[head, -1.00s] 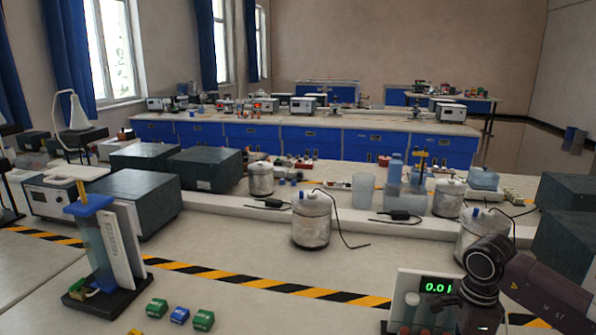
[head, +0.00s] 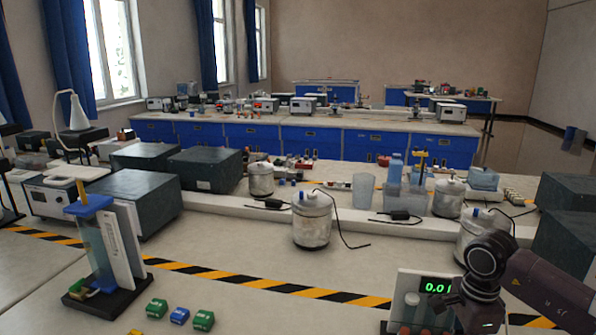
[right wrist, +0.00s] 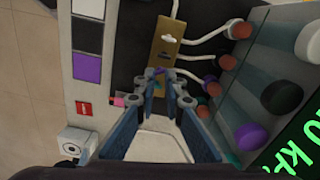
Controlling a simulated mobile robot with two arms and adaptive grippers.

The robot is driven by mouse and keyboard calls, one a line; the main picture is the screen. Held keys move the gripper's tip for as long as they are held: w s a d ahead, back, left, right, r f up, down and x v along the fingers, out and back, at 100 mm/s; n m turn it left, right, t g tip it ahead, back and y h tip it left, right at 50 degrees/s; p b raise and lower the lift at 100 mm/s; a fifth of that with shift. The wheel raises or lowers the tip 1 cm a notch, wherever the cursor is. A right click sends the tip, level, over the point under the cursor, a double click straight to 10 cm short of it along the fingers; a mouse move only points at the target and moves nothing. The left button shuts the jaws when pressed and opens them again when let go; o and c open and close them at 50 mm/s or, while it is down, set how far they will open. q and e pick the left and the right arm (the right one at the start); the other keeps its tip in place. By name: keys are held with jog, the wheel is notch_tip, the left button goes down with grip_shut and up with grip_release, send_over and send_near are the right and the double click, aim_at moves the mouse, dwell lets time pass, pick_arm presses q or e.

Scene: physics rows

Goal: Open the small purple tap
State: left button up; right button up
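In the right wrist view, a brass block (right wrist: 165,46) carries small taps in a row: a white one (right wrist: 168,38), a dark one (right wrist: 167,57), and a spot at its near end where the small purple tap (right wrist: 159,84) appears, mostly hidden between my fingertips. My right gripper (right wrist: 166,88) has its two blue fingers apart, with the tips on either side of that near end. Whether they touch the tap is unclear. In the head view, my right arm reaches over the device with the green display (head: 437,286), and the gripper itself is hidden. My left gripper is not in view.
Right of the block, white tubes lead to red-capped ends (right wrist: 238,28). Larger black (right wrist: 282,96) and purple (right wrist: 251,137) knobs sit beside them. A panel with white, black and purple squares (right wrist: 87,68) is at left. A metal canister (head: 312,220) stands behind the device.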

notch_tip(320, 180, up, 6)
jog(key=p, duration=0.3)
dwell(0.3)
